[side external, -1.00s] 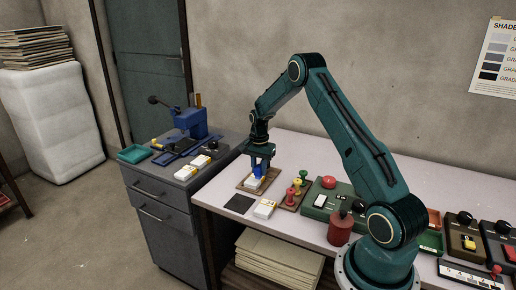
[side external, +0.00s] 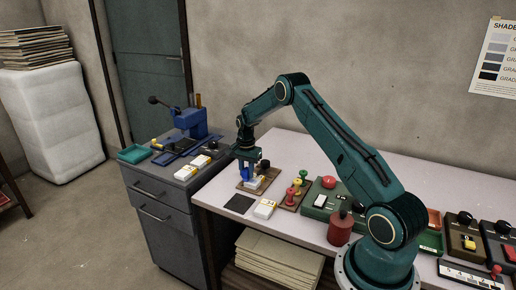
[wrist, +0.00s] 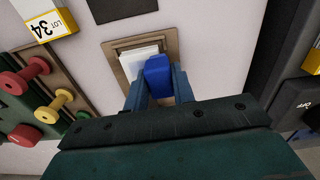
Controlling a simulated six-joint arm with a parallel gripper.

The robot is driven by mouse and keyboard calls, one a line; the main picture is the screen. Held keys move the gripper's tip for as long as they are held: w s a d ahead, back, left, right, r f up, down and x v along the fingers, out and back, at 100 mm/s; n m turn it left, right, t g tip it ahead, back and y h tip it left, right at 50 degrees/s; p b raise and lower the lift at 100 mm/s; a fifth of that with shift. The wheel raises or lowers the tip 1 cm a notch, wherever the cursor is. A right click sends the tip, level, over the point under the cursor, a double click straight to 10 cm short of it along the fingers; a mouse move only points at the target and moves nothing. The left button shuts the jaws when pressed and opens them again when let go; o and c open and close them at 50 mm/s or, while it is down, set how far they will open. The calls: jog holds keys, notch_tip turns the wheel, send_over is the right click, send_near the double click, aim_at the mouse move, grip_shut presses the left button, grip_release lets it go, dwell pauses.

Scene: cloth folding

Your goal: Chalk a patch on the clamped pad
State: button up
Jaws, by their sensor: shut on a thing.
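My gripper (side external: 246,178) is shut on a blue chalk block (wrist: 158,70), held between its two blue fingers in the wrist view. The white pad (wrist: 138,58) lies in a wooden clamp board (wrist: 172,42) on the bench. In the side view the pad (side external: 257,183) shows just right of the fingers, with a black knob (side external: 265,163) behind it. The chalk is over or beside the pad's edge; I cannot tell whether it touches. The block hides part of the pad, and no blue mark is clear on it.
A dark square mat (side external: 240,203) and a white block with a yellow label (side external: 264,209) lie in front of the board. A rack of coloured knobs (side external: 293,191) stands to the right. A grey cabinet (side external: 165,200) with a blue press (side external: 190,122) stands left.

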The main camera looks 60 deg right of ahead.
jog(key=shift+w, duration=0.25)
jog(key=shift+s, duration=2.9)
notch_tip(320, 180, up, 8)
